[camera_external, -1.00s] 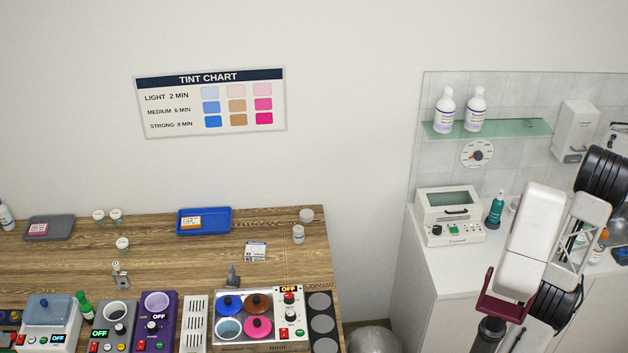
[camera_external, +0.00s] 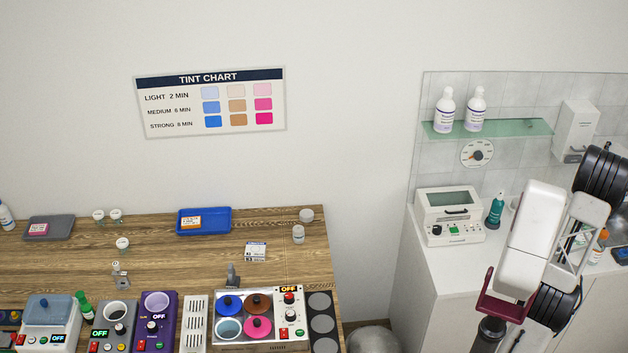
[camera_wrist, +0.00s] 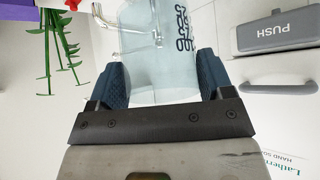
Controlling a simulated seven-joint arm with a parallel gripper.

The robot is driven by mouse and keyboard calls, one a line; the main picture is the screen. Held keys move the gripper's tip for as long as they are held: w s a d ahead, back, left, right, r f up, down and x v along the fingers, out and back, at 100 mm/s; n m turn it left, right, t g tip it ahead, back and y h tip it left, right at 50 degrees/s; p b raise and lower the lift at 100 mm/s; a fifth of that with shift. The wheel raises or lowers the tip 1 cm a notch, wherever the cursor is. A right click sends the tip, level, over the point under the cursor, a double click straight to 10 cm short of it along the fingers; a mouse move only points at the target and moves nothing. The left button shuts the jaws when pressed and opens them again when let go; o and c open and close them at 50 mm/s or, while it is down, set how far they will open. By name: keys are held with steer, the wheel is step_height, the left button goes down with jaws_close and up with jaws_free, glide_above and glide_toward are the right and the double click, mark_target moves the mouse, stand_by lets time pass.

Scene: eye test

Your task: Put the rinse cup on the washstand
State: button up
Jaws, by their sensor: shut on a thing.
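The rinse cup (camera_wrist: 150,62) is a see-through pale blue cup with dark lettering on its side, seen in the wrist view. My gripper (camera_wrist: 161,80) is shut on it, one blue pad on each side. The white counter (camera_external: 462,262), which looks like the washstand, stands at the right of the external view. My arm hangs in front of this counter. My gripper and the held cup do not show in the external view, so the cup's height over the counter cannot be told.
A white device (camera_external: 449,216) and a teal bottle (camera_external: 495,212) stand on the counter. A glass shelf (camera_external: 510,129) holds two white bottles. In the wrist view, a grey PUSH dispenser (camera_wrist: 276,31) is at upper right and green stems (camera_wrist: 52,50) at upper left.

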steer(key=a+f+n+y, duration=0.3)
steer(key=a+n, duration=0.1)
steer(key=a, duration=0.5)
steer(key=a+f+n+t+y, duration=0.1)
steer(key=a+f+n+y, duration=0.2)
steer(key=a, duration=0.6)
steer(key=a+f+n+y, duration=0.3)
steer(key=a+f+n, duration=0.2)
steer(key=a, duration=0.4)
steer(key=shift+a+f+n+t, duration=0.2)
steer(key=shift+a+n+t, duration=0.1)
steer(key=shift+n+t, duration=0.1)
steer(key=w+a, duration=0.3)
steer(key=w, duration=0.5)
steer(key=w+a, duration=0.4)
steer(key=w, duration=0.5)
step_height(320, 180, down, 8)
steer(key=shift+s+d+f, duration=0.15)
steer(key=shift+f, duration=0.1)
steer(key=shift+f, duration=1.75)
steer(key=shift+f, duration=0.2)
